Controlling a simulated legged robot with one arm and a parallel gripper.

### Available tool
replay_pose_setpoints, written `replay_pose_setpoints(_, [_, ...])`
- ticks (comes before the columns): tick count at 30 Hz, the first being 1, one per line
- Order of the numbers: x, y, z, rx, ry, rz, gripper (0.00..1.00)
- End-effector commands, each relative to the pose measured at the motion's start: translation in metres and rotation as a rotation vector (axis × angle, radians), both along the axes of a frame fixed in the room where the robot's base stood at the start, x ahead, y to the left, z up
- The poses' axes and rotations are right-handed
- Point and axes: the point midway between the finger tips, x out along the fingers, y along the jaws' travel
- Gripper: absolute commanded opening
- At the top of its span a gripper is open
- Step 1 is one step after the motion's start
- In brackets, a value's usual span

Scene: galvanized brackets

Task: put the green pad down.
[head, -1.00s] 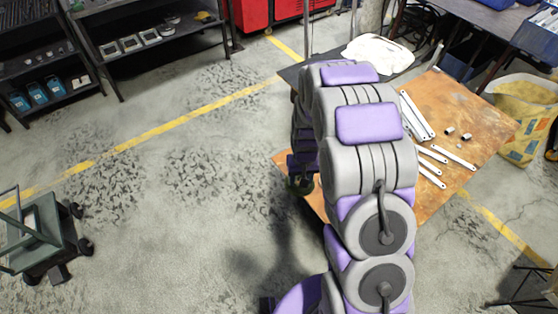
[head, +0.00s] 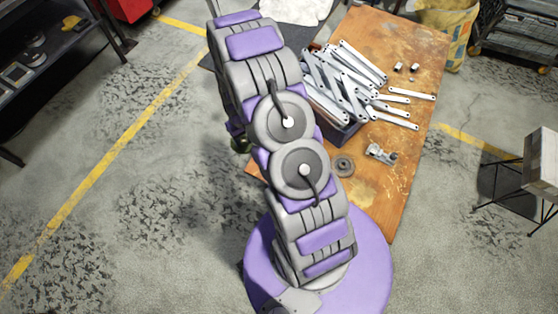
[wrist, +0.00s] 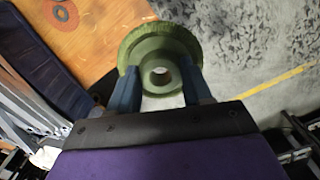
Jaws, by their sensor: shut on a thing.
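The green pad (wrist: 150,44) is a round flanged disc with a raised hub and a central hole. My gripper (wrist: 162,82) is shut on it, with one blue-grey finger on each side of the hub. In the wrist view the pad overlaps the table's edge and the grey floor; its height is hard to judge. In the head view a bit of the green pad (head: 241,145) shows left of my arm, beside the table's left edge. My arm hides most of my gripper there.
A rusty-orange table (head: 385,195) carries a dark blue box (head: 340,134) heaped with galvanized brackets (head: 335,85). A grey disc (head: 343,166) and a metal clamp (head: 380,153) lie near it. Loose strips lie at right. The table's front part is clear.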

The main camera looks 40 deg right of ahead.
Motion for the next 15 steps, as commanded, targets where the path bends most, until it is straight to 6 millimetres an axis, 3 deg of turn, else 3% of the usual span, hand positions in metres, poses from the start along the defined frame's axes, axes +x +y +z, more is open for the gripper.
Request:
replay_pose_setpoints(1, [-0.01,-0.022,-0.022,0.002,0.006,-0.019,0.16])
replay_pose_setpoints(6, [-0.041,-0.084,-0.084,-0.005,0.003,-0.042,0.16])
replay_pose_setpoints(11, [-0.086,-0.133,-0.142,-0.01,0.005,-0.063,0.16])
replay_pose_setpoints(15, [-0.134,-0.167,-0.19,-0.011,0.009,-0.081,0.16])
